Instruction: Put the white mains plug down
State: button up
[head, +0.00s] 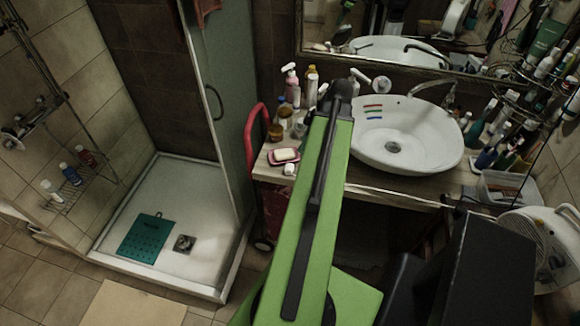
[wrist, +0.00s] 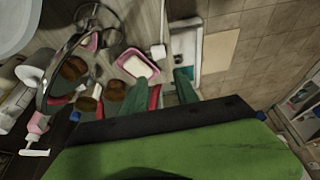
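A small white piece that looks like the mains plug (head: 289,168) is at the counter's front edge, just below the pink soap dish (head: 284,155), in the head view. In the wrist view the white plug (wrist: 158,51) shows beside the soap dish (wrist: 134,66), with a thin pale strip running up from it. My gripper (wrist: 161,76) has two green fingers spread apart with nothing seen between them. The plug is beyond the fingertips, roughly in line with the gap. In the head view my green arm hides the gripper.
The counter (head: 390,187) carries a white basin (head: 405,135), bottles (head: 290,84) and jars (head: 275,131) close to the soap dish. A red tubular frame (head: 250,135) stands at the counter's left end. A shower tray (head: 185,205) with a green mat (head: 146,238) is further left.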

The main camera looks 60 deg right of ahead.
jog(key=b, duration=0.8)
send_over(290, 166)
jog(key=s, duration=0.2)
notch_tip(290, 166, down, 10)
jog(key=shift+w+d+r, duration=0.1)
jog(key=shift+r, duration=0.05)
jog(key=shift+w+f+b, duration=0.2)
jog(key=shift+f+b, duration=0.05)
jog(key=shift+b, duration=0.2)
jog(key=shift+r, duration=0.1)
jog(key=b+x, duration=0.5)
jog(key=shift+s+d+f, duration=0.1)
jog(key=shift+s+f, duration=0.15)
jog(key=shift+f, duration=0.05)
jog(key=shift+r, duration=0.2)
grip_shut()
